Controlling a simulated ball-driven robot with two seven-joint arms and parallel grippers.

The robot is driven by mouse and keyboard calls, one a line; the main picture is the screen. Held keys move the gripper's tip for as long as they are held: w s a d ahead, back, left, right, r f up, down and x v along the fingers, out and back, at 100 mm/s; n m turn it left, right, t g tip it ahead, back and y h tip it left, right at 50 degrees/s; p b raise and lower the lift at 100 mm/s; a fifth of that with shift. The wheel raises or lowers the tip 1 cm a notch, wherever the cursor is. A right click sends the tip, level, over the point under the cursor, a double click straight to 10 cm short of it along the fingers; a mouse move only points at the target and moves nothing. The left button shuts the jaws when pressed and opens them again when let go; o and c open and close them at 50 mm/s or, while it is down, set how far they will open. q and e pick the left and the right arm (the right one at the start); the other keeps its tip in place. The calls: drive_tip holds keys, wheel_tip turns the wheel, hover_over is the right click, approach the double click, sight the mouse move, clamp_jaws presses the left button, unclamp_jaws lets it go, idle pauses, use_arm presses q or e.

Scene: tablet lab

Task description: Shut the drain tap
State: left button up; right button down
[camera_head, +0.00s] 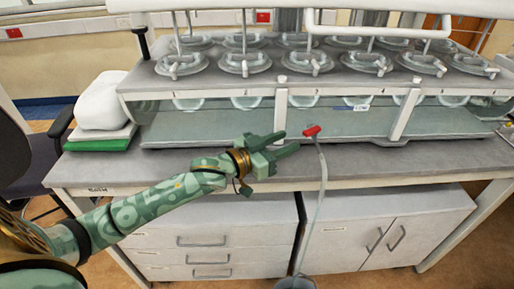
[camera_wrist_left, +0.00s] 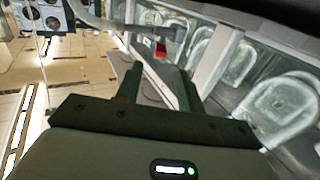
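The drain tap has a red handle (camera_head: 312,131) at the front of the glass water bath, just above the bench edge. My left gripper (camera_head: 290,141) is open and empty to the left of the handle, its two fingers apart and pointing toward it. In the left wrist view the red handle (camera_wrist_left: 161,49) shows ahead, beyond the gap between the fingertips (camera_wrist_left: 160,74). The handle looks apart from the fingers. My right gripper is in neither view.
The dissolution bath (camera_head: 215,125) with several vessels fills the back of the bench (camera_head: 400,160). A pale hose (camera_head: 319,190) hangs from the tap to a bucket (camera_head: 296,283) on the floor. A white bundle on a green book (camera_head: 98,145) lies at the left.

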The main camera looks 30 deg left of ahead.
use_arm(q)
drive_tip(key=p+v, duration=0.1)
drive_tip(key=v, duration=0.7)
